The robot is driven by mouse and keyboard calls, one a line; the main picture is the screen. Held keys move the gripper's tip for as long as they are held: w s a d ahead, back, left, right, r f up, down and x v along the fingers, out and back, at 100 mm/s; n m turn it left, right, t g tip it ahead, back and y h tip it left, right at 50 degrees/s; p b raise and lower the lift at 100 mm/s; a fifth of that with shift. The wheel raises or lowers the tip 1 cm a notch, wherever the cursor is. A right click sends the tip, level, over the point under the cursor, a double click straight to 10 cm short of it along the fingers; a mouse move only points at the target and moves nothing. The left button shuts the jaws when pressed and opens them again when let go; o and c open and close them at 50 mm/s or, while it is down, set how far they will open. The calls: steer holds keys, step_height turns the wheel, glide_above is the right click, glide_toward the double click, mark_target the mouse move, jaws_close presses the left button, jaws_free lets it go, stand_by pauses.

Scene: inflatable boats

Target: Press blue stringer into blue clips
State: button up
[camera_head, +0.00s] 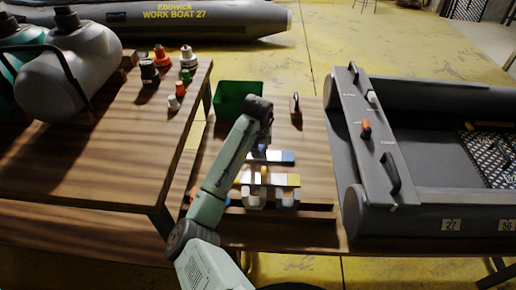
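On the wooden workbench in the middle stands a small group of coloured parts. A short bar with a blue right part (287,157) lies at the back of the group; I cannot tell if it is the blue stringer. In front is a pale bar with a yellow right end (293,180). White blocks (287,200) stand at the front, possibly clips. Another blue piece (223,200) shows low on the left, partly behind my arm. My arm rises to a dark joint (259,108) above the bench; my gripper's fingers cannot be made out.
A green bin (238,95) stands at the bench's back left, and a small upright brown item (295,105) at its back right. The left table (110,150) holds tanks and several valve-like fittings. A grey inflatable boat (352,215) borders the right. Bare wood (315,150) shows right of the parts.

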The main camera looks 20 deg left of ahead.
steer(key=shift+s+a+f, duration=0.1)
steer(key=shift+s+f, duration=0.1)
jaws_close()
steer(key=shift+r+p, duration=0.65)
steer(key=shift+p, duration=0.05)
step_height(320, 180, up, 4)
steer(key=p, duration=0.2)
steer(key=shift+w+f+p, duration=0.15)
steer(key=shift+f+p, duration=0.05)
steer(key=shift+p, duration=0.15)
steer(key=shift+r, duration=1.1)
